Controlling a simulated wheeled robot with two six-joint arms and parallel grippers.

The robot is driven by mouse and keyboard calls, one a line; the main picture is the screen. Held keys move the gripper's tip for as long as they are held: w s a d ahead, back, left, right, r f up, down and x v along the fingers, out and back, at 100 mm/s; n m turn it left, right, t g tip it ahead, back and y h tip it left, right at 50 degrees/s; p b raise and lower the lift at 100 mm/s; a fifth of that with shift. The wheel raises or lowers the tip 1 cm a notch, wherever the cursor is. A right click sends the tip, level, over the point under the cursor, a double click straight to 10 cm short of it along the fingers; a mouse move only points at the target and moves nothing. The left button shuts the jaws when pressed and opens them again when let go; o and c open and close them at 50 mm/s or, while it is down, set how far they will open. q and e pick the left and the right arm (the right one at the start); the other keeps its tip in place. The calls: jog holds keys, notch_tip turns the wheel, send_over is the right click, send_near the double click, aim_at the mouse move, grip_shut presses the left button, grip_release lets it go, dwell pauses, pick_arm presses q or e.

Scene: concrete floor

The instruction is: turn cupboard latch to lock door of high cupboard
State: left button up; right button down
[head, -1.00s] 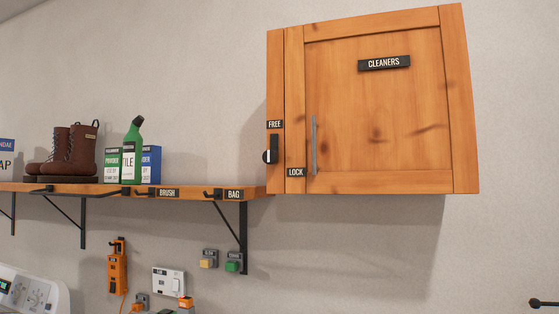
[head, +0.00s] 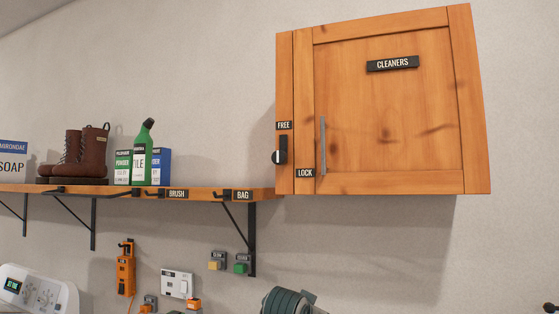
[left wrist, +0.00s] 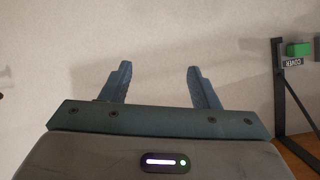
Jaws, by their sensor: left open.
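The high cupboard (head: 395,120) hangs on the wall in the head view, its wooden door shut and labelled CLEANERS. The small black latch (head: 283,150) is on its left frame strip, upright, with a pale round part at its lower left. It stands under the FREE label (head: 284,125); the LOCK label (head: 305,173) is lower right of it. My left gripper (left wrist: 157,67) is open and empty in the left wrist view, facing bare wall. My right gripper is not in view.
A shelf (head: 130,189) with boots, a green bottle and boxes runs left of the cupboard, with hooks and a black bracket (head: 251,240). A green button (head: 241,267) is on the wall beside the bracket. The wall below the cupboard is clear.

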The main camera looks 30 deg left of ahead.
pick_arm(q)
jog(key=s+a+r+t, duration=0.1)
jog(key=s+r, duration=0.1)
jog(key=r, duration=0.9)
jog(key=s+a+r+t, duration=0.1)
jog(key=s+r+t, duration=0.15)
jog(key=r, duration=0.85)
jog(key=n+t+y, duration=0.1)
jog(key=y, duration=0.1)
send_near(278, 158)
jog(key=p+x, duration=0.4)
jog(key=x, duration=0.5)
jog(key=shift+w+a+r, duration=0.15)
jog(key=shift+w, duration=0.25)
jog(key=shift+w+a, duration=0.15)
jog(key=shift+w, duration=0.45)
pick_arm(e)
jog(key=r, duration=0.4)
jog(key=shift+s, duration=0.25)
pick_arm(q)
jog(key=c, duration=1)
jog(key=shift+o, duration=0.2)
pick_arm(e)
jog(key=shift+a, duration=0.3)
